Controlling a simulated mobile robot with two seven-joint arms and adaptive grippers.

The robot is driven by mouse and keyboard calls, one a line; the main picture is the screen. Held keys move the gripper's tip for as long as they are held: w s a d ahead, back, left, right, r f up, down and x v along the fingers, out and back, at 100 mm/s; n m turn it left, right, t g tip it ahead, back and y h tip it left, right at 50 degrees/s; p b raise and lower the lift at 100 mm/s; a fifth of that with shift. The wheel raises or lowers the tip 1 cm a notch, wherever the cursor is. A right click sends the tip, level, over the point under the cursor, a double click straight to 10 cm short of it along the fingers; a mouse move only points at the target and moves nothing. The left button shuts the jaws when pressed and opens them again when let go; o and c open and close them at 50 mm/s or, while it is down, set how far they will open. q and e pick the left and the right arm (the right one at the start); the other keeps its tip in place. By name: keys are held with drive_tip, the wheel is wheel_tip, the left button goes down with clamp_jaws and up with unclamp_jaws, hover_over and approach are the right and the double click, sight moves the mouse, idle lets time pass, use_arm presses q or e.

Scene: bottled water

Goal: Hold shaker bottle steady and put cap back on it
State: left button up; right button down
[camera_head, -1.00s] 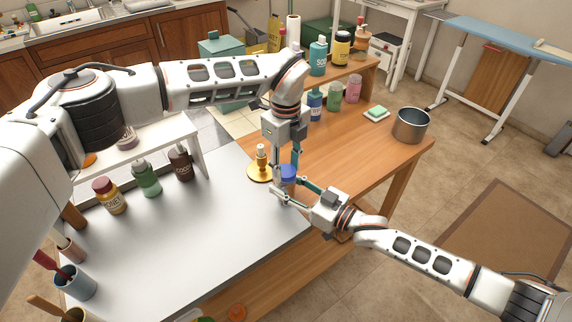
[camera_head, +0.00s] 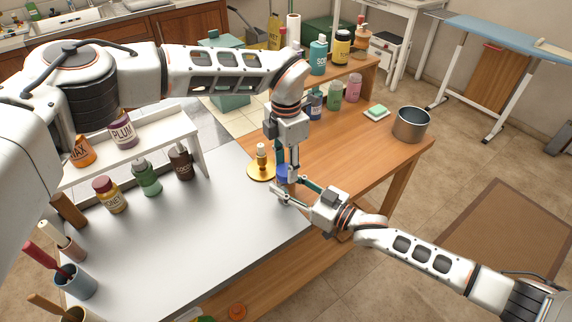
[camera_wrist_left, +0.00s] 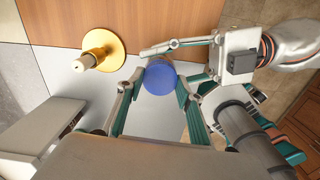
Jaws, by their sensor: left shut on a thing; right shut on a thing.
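A round blue cap (camera_head: 283,172) is at the far edge of the white tabletop. My left gripper (camera_head: 287,165) points down from above with its fingers on both sides of the cap, shut on it. The left wrist view shows the cap (camera_wrist_left: 159,79) from above, as a blue disc between the left gripper's two fingers (camera_wrist_left: 159,92). My right gripper (camera_head: 284,188) comes in from the right, low beside the cap, and is shut around the shaker bottle. The bottle's body is hidden by the fingers and cap, so I cannot tell how fully the cap is seated.
A gold stand with a pale top (camera_head: 261,165) is close to the left of the cap. A wooden table (camera_head: 345,150) with a steel pot (camera_head: 411,124) lies behind. The white tabletop's front middle (camera_head: 200,240) is clear.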

use_arm(q)
drive_tip(key=m, duration=0.5)
drive_tip(key=shift+m, duration=0.3)
drive_tip(key=m, duration=1)
drive_tip(key=shift+m, duration=0.3)
drive_tip(key=m, duration=0.6)
drive_tip(key=o, duration=0.7)
drive_tip(key=shift+o, duration=0.2)
wheel_tip(320, 180, up, 12)
